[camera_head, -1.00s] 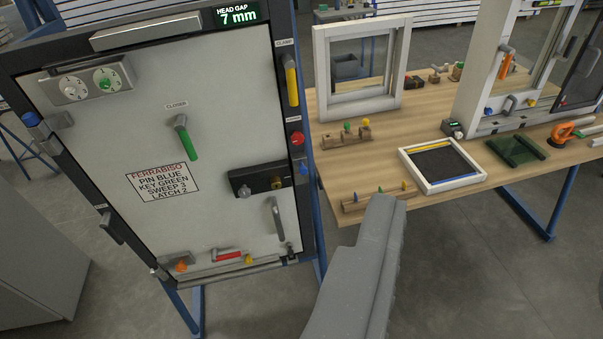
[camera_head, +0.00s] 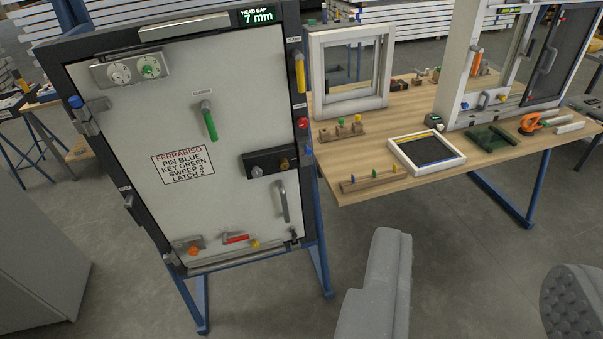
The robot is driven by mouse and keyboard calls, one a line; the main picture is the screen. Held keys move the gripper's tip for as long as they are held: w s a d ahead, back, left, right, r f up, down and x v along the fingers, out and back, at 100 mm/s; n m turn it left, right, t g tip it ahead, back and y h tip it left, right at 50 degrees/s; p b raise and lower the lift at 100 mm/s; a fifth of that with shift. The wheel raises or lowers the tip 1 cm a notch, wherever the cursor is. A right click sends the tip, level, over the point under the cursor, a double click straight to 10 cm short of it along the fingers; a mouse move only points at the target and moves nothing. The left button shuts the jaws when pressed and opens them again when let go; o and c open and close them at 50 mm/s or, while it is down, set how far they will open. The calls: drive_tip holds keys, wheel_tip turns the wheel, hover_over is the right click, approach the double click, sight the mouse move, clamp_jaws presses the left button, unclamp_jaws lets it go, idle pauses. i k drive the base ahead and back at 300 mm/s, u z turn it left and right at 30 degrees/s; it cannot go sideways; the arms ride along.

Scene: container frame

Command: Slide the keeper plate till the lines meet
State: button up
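The upright door panel (camera_head: 235,110) stands at left in a dark frame (camera_head: 285,45). A black lock plate (camera_head: 262,163) with a brass knob is at its right edge. I cannot pick out the keeper plate for certain, and no meeting lines are legible at this size. A small white window sash (camera_head: 423,152) lies flat on the bench. A taller white frame (camera_head: 453,75) with hardware on its lower rail stands at the bench's right. My gripper's fingers do not show; only grey parts of my body are at the bottom.
The wooden bench (camera_head: 400,188) holds pegged blocks and an orange tool (camera_head: 530,124). Floor is open before the bench.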

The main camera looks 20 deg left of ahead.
sight(304, 155)
drive_tip(key=u, duration=0.3)
drive_tip(key=i, duration=0.95)
drive_tip(key=z, duration=0.3)
